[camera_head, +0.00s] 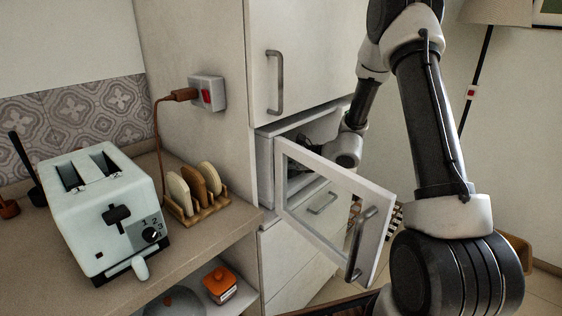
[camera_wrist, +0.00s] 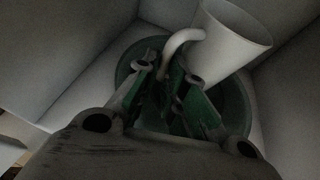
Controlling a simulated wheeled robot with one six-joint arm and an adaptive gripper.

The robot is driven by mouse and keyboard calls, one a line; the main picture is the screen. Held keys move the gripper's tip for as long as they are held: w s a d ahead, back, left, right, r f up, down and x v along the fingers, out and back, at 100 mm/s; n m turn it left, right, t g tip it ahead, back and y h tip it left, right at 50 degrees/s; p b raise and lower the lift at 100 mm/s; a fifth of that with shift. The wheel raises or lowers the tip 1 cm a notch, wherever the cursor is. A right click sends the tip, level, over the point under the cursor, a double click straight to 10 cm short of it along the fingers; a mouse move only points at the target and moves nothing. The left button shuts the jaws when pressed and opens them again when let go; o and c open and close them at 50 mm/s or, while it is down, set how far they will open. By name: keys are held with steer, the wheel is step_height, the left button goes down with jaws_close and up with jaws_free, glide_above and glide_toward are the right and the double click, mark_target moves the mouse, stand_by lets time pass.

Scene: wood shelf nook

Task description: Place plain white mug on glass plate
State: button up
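The plain white mug (camera_wrist: 232,46) is at the upper right of the wrist view, its handle curving left toward my fingers. It sits over the round dark green glass plate (camera_wrist: 236,112), within the plate's outline. My finger hides the mug's lower part, so I cannot tell whether its base touches the plate. My gripper (camera_wrist: 170,74) is over the plate, with its fingertips spread apart on either side of the handle's lower end and a gap around it.
The cabinet compartment (camera_head: 318,130) is tight, with pale walls close around the plate. Its glass-paned door (camera_head: 372,192) stands open beside my arm. A toaster (camera_head: 105,205) and a rack of toast (camera_head: 196,190) stand on the counter (camera_head: 200,230) at left.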

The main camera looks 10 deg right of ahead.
steer(key=o, duration=0.3)
steer(key=shift+r, duration=0.15)
steer(key=v, duration=1.2)
